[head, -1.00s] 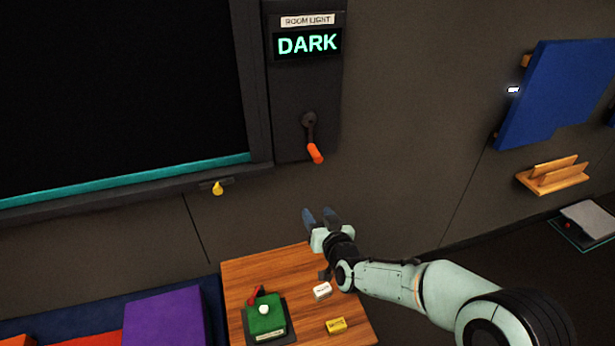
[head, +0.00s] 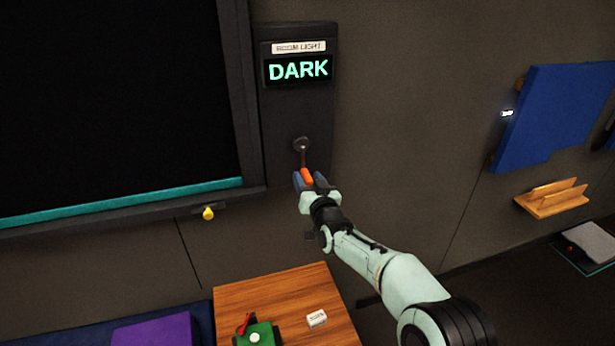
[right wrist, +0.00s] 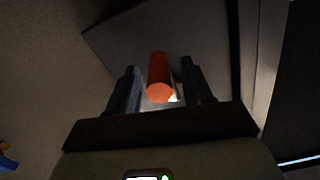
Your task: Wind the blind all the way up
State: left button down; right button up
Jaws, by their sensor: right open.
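The black blind (head: 105,90) covers the window at the left, with a teal bar (head: 120,202) along its bottom edge. The crank (head: 303,150) is on the dark wall panel (head: 290,115) under a display (head: 298,70) reading DARK. Its orange handle (head: 306,177) hangs down. My right gripper (head: 310,182) is open at the handle. In the right wrist view the orange handle (right wrist: 159,78) stands between the two open fingers (right wrist: 160,90), with gaps on both sides. My left gripper is not in view.
A yellow knob (head: 208,213) sits below the window frame. A wooden table (head: 280,295) below holds a green box (head: 257,335) and a white block (head: 317,318). A blue board (head: 560,115) and wooden shelf (head: 552,200) are on the wall at the right.

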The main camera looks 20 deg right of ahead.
jog(key=shift+w, duration=0.6)
grip_shut()
jog(key=shift+d, duration=0.1)
